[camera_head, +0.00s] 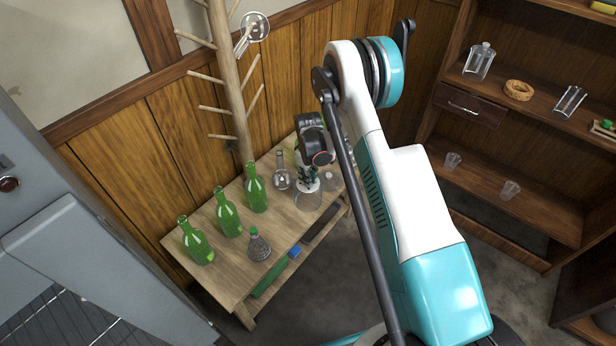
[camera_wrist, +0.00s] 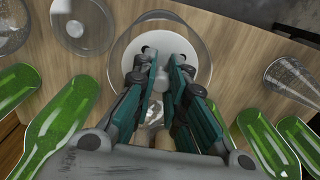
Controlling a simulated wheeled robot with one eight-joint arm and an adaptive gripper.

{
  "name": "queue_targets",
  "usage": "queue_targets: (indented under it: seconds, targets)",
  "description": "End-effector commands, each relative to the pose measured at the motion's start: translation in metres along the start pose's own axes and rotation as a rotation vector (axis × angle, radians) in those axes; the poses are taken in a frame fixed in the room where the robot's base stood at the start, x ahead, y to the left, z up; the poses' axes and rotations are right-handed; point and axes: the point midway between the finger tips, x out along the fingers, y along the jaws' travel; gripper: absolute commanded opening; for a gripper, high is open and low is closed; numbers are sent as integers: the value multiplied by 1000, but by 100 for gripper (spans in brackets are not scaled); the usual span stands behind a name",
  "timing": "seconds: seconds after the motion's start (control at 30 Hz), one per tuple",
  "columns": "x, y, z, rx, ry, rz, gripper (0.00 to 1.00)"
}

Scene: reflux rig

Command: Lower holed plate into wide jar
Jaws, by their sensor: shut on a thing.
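The holed plate (camera_wrist: 197,52) is a white disc with small dark holes. My gripper (camera_wrist: 161,76) is shut on its middle, with teal fingers on either side of a light-coloured stem. The clear wide jar (camera_wrist: 123,43) shows around and beyond the plate in the wrist view, and the plate lies within its outline. In the head view my gripper (camera_head: 309,172) points down over the jar (camera_head: 307,201), which stands on the wooden bench. The plate's exact height against the jar's rim is hard to tell, and my fingers hide part of it.
Several green bottles (camera_head: 228,216) stand on the bench (camera_head: 232,269) left of the jar. A round clear flask (camera_head: 281,181) stands close beside it, and a dark conical flask (camera_head: 258,246) nearer the front. A wooden peg stand (camera_head: 229,80) rises behind. Shelves (camera_head: 510,190) stand at right.

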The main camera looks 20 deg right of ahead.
Motion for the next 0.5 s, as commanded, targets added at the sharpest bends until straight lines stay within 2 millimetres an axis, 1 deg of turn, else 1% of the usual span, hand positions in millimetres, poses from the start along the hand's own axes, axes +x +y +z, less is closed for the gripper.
queue_targets:
  seconds: [0.33,0.5]
  targets:
    - [0,0,0,0,0,0,0]
    - [4,0,0,0,0,0,0]
